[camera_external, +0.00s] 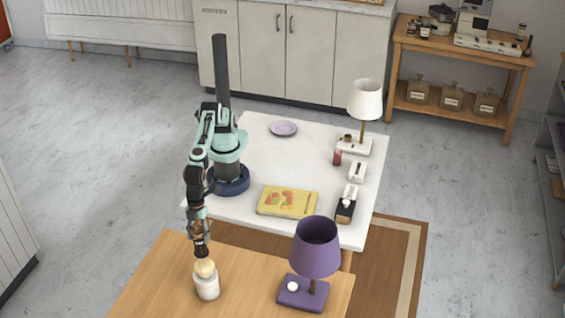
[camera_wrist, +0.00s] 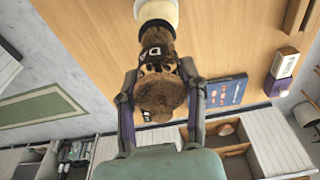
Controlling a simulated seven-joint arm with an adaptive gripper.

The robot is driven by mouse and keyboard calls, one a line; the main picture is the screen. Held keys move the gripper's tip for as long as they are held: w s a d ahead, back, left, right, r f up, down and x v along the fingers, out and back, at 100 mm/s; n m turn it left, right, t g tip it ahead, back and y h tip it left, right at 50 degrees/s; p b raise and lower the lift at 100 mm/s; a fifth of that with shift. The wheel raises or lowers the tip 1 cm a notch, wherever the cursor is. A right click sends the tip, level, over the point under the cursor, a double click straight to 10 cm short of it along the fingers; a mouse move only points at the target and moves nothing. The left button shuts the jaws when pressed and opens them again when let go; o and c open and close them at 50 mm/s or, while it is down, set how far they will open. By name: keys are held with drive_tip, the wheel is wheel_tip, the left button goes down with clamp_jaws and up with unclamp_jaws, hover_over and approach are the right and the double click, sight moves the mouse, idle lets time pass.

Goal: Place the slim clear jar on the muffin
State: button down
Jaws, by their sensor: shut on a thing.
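My gripper (camera_external: 200,238) is shut on the slim jar, which also shows between its fingers (camera_wrist: 159,72) in the wrist view. The jar (camera_wrist: 158,94) has a brown end toward the camera and dark lettered bands, with brown showing between them. In the external view it is small and dark, partly hidden by the fingers. Just below it, the pale tan muffin (camera_external: 205,268) sits on top of a white cylindrical container (camera_external: 207,288). The jar's far end lines up with the muffin. I cannot tell whether they touch.
The wooden table (camera_external: 160,285) is mostly clear around the container. A purple lamp (camera_external: 315,247) stands to its right. The white table (camera_external: 260,160) behind holds a yellow board (camera_external: 270,212), a purple plate (camera_external: 284,128), a white lamp (camera_external: 365,100) and small items.

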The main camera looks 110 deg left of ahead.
sight(200, 255)
drive_tip(key=shift+d+f, duration=0.25)
drive_tip(key=shift+f, duration=0.05)
drive_tip(key=shift+w+f, duration=0.1)
drive_tip(key=shift+f, duration=1.45)
drive_tip(key=shift+f, duration=0.15)
drive_tip(key=c, duration=0.6)
unclamp_jaws()
drive_tip(key=r, duration=0.4)
drive_tip(key=a+r, duration=0.1)
drive_tip(key=r, duration=0.7)
drive_tip(key=shift+a+r, duration=0.15)
drive_tip(key=shift+a, duration=0.25)
